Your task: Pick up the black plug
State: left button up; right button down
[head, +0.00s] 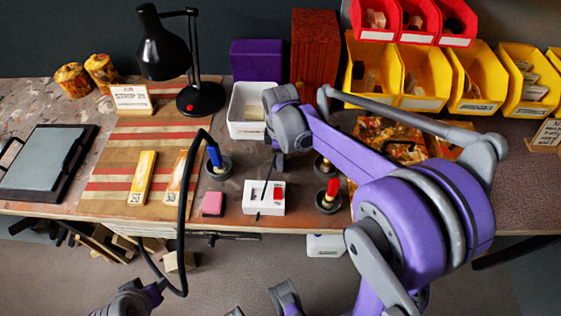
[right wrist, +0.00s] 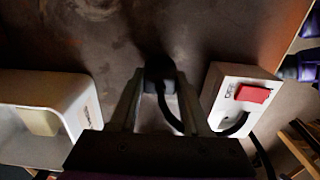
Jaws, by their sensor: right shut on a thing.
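The black plug (right wrist: 160,76) is between the fingertips of my right gripper (right wrist: 160,90) in the right wrist view. The gripper is shut on it, above the brown bench top. A black cable (right wrist: 171,115) runs from the plug back between the fingers. In the head view my right arm reaches over the bench, and its wrist hides most of the plug and fingers. A white box with a red switch (head: 263,197) stands just in front of there; it also shows at the right in the right wrist view (right wrist: 228,88). My left gripper's fingers do not show.
A white bin (head: 237,117) stands behind left of the right gripper. Tools in round dark holders (head: 328,203) flank the white box. A pink block (head: 213,204) lies near the front edge. A black lamp (head: 162,52) and yellow bins (head: 476,98) stand farther back.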

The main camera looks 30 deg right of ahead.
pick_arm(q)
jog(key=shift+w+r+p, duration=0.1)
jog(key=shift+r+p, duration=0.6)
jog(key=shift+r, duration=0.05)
pick_arm(e)
notch_tip(320, 180, up, 10)
jog(key=shift+r, duration=0.1)
dwell(0.4)
